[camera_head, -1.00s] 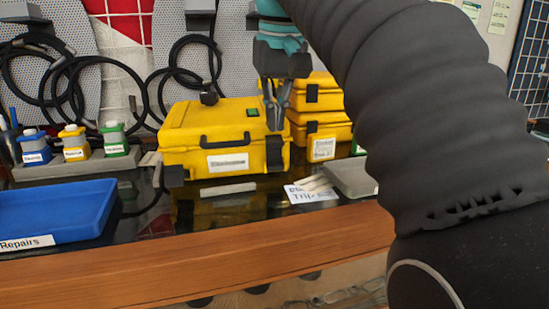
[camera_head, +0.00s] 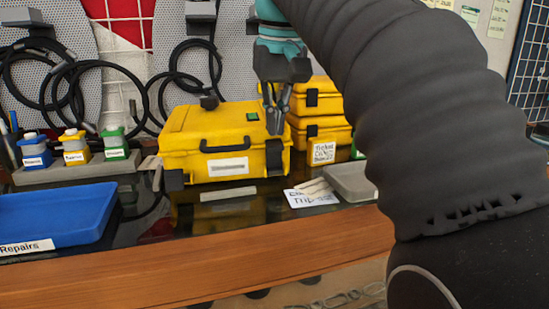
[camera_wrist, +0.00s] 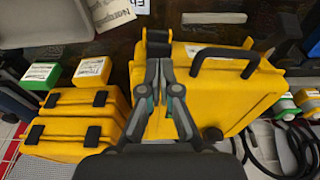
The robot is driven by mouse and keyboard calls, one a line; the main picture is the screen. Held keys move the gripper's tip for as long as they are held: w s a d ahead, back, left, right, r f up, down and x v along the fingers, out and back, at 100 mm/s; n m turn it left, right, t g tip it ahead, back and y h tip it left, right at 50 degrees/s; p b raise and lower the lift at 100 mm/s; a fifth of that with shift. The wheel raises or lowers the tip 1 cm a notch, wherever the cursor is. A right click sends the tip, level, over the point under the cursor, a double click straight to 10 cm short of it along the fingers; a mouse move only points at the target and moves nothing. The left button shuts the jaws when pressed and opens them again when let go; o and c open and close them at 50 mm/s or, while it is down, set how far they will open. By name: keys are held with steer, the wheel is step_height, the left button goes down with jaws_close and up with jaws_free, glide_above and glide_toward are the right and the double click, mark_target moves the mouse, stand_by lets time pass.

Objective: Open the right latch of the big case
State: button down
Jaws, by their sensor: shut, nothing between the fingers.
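The big yellow case (camera_head: 215,135) stands shut on the bench, with a black handle and a white label on its front. Its right latch (camera_head: 274,158) is a black piece at the right end of the front. The left latch (camera_head: 173,180) is at the left end. My gripper (camera_head: 276,131) is shut and empty, pointing down just above the right latch. In the wrist view, the closed fingertips (camera_wrist: 161,64) appear just beside the black right latch (camera_wrist: 157,42) on the yellow case (camera_wrist: 215,95). I cannot tell whether they touch it.
Stacked smaller yellow cases (camera_head: 318,100) stand behind and right of the big case. A small yellow box (camera_head: 321,152), a paper card (camera_head: 310,194) and a grey object (camera_head: 352,181) lie to the right. A blue tray (camera_head: 55,212) is at the left. Black cables (camera_head: 100,75) hang behind.

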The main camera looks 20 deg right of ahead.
mark_target(275, 145)
steer(key=shift+f+b, duration=0.9)
steer(key=shift+f, duration=1.05)
stand_by(0.5)
steer(key=shift+s+a+f+b, duration=0.15)
steer(key=shift+s+f+b, duration=0.7)
steer(key=shift+s+b, duration=0.2)
steer(key=shift+s+a+f+b, duration=0.15)
steer(key=shift+s+f+b, duration=0.7)
steer(key=shift+s+b, duration=0.15)
stand_by(1.2)
steer(key=shift+r, duration=0.2)
steer(key=shift+s+r+p, duration=0.75)
steer(key=shift+r+p, duration=0.25)
steer(key=shift+r, duration=0.05)
step_height(275, 145, up, 7)
steer(key=p, duration=0.5)
steer(key=shift+p, duration=0.4)
